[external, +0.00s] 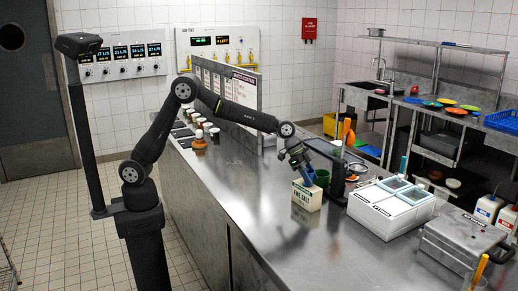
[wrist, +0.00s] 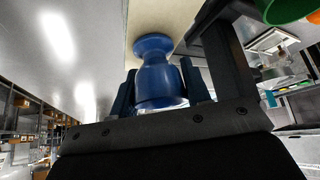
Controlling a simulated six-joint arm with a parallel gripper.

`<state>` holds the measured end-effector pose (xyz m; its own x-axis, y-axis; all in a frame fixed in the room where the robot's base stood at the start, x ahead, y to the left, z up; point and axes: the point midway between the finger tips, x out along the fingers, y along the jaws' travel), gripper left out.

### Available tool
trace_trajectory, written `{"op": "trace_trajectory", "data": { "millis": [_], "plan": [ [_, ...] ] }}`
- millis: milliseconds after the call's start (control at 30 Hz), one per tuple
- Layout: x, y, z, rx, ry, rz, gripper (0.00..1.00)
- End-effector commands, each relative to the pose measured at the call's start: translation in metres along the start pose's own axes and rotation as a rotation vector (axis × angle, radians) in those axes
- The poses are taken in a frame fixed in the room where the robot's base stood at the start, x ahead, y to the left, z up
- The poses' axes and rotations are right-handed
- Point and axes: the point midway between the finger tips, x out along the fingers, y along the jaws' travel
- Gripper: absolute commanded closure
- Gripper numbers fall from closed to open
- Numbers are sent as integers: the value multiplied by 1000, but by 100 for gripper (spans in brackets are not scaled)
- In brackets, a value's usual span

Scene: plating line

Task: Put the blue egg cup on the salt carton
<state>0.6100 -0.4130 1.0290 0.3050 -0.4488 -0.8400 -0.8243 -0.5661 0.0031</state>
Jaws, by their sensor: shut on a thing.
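The blue egg cup (wrist: 158,75) is held between the two dark fingers of my gripper (wrist: 160,88) in the wrist view. In the external view, my gripper (external: 305,172) points down, with the blue cup (external: 308,178) at its tip. The cream salt carton (external: 307,197), marked FINE SALT, stands on the steel counter directly below. Its pale top (wrist: 178,12) shows beyond the cup's far end in the wrist view. The cup is over or at the carton's top; I cannot tell if they touch.
A green cup (external: 322,178) and a dark upright post (external: 338,178) stand close behind the carton. A white machine with blue panels (external: 390,206) is to the right. The counter (external: 240,200) is clear at the left and front.

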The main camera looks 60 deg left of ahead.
Motion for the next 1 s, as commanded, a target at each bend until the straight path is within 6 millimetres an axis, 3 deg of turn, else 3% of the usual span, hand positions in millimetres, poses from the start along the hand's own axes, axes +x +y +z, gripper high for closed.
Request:
{"op": "trace_trajectory", "data": {
  "millis": [233, 267, 367, 733, 1000],
  "plan": [
    [3, 0, 2, 0, -1, 0, 79],
    [3, 0, 2, 0, -1, 0, 55],
    [3, 0, 2, 0, 0, 0, 35],
    [-2, 0, -1, 1, 1, -1, 35],
    [-47, 0, -1, 1, 2, -3, 35]
  ]
}}
